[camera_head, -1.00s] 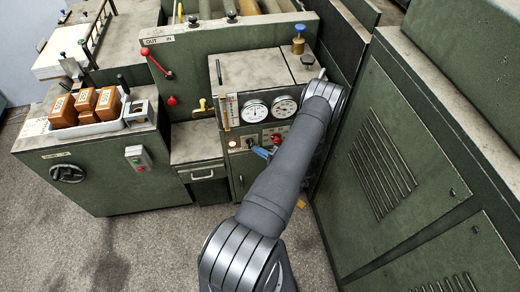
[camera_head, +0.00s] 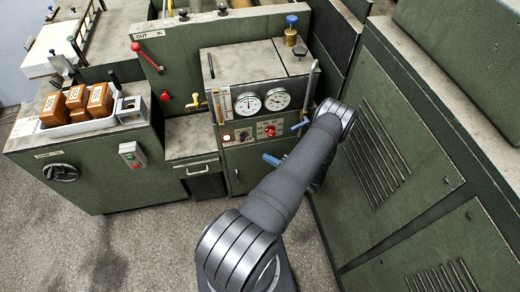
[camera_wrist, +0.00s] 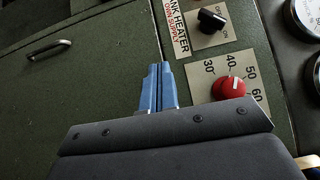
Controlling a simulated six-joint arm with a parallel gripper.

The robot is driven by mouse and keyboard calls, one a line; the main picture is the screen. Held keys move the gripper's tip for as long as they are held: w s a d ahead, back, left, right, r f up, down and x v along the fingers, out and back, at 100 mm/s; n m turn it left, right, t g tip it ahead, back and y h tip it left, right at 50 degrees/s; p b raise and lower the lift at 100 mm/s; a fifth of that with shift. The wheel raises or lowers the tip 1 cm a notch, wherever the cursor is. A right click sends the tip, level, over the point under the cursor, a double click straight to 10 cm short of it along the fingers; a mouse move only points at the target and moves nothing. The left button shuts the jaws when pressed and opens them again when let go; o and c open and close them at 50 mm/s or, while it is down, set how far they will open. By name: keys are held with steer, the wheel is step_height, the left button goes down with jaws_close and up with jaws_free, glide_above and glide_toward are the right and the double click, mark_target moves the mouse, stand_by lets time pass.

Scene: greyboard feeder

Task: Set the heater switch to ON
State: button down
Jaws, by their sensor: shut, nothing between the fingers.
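The heater switch is a black knob (camera_wrist: 211,19) on a pale plate beside the "TANK HEATER OWN SUPPLY" label (camera_wrist: 171,26) in the wrist view. The small lettering around the knob is not clear enough to tell its setting. In the head view the switch (camera_head: 242,136) is a small dark spot on the green panel. My gripper (camera_wrist: 159,68) has its blue fingers shut together with nothing between them. In the wrist view its tips appear below and left of the knob, apart from it. In the head view my gripper (camera_head: 271,160) is below the panel's dials, partly hidden by my arm.
A red dial knob (camera_wrist: 229,88) with a numbered scale is right of my fingers in the wrist view. Two round gauges (camera_head: 248,104) sit above the controls. A tall green cabinet (camera_head: 400,150) stands close on the right. A drawer handle (camera_head: 197,169) is at left.

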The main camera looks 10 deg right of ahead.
steer(key=s+d+f, duration=0.1)
steer(key=s, duration=0.1)
steer(key=shift+s+d+f, duration=0.3)
steer(key=shift+d+f, duration=0.1)
stand_by(0.3)
steer(key=shift+n+g+h, duration=0.4)
steer(key=shift+n+h, duration=0.4)
steer(key=shift+w+a+r, duration=0.8)
steer(key=shift+w+r, duration=0.6)
steer(key=shift+r, duration=0.05)
steer(key=shift+w+a+r, duration=0.8)
steer(key=shift+w+r, duration=0.6)
steer(key=shift+w+a+r, duration=0.8)
steer(key=shift+w+r, duration=0.6)
steer(key=shift+r, duration=0.05)
steer(key=shift+d+r+n+g+h, duration=0.15)
steer(key=shift+r+n+g+h, duration=0.15)
steer(key=shift+r+n+h, duration=0.45)
steer(key=shift+d+r+n+g+h, duration=0.1)
steer(key=shift+r+n+g+h, duration=0.3)
steer(key=shift+r, duration=0.65)
steer(key=shift+s+d+r+n+g+h, duration=0.15)
steer(key=shift+s+d+r+n+h, duration=0.2)
steer(key=shift+s+r, duration=0.5)
steer(key=shift+s+d+r+n+g+h, duration=0.15)
steer(key=shift+s+d+r+h, duration=0.3)
steer(key=shift+s+r, duration=0.35)
steer(key=shift+s+d+r+n+g+h, duration=0.1)
steer(key=shift+s+d+r+n+h, duration=0.25)
steer(key=shift+s+r, duration=0.5)
